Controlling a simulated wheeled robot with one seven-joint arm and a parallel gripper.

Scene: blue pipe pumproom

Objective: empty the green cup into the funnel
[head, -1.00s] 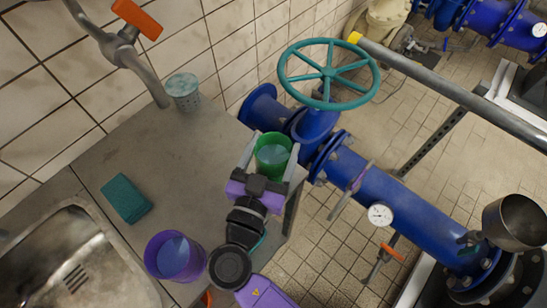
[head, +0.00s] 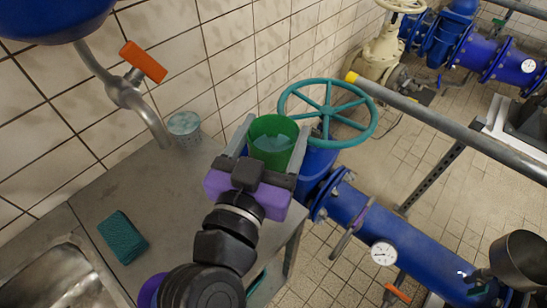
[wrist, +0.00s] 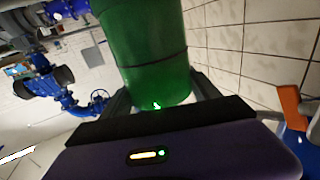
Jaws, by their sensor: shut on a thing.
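The green cup (head: 273,140) is between the two grey fingers of my gripper (head: 271,148), which is shut on it. The cup looks upright, with pale bluish contents visible inside, and is held above the far right end of the grey counter. In the wrist view the green cup (wrist: 143,50) fills the top middle, between the fingers. A grey metal funnel (head: 522,260) is at the lower right, above the blue pipe and well apart from the cup.
A teal handwheel (head: 327,110) is close to the right of the cup. A patterned tumbler (head: 184,127), a teal sponge (head: 122,237) and a purple cup (head: 150,290), partly hidden by my arm, are on the counter (head: 150,190). A grey rail (head: 450,125) crosses the right side.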

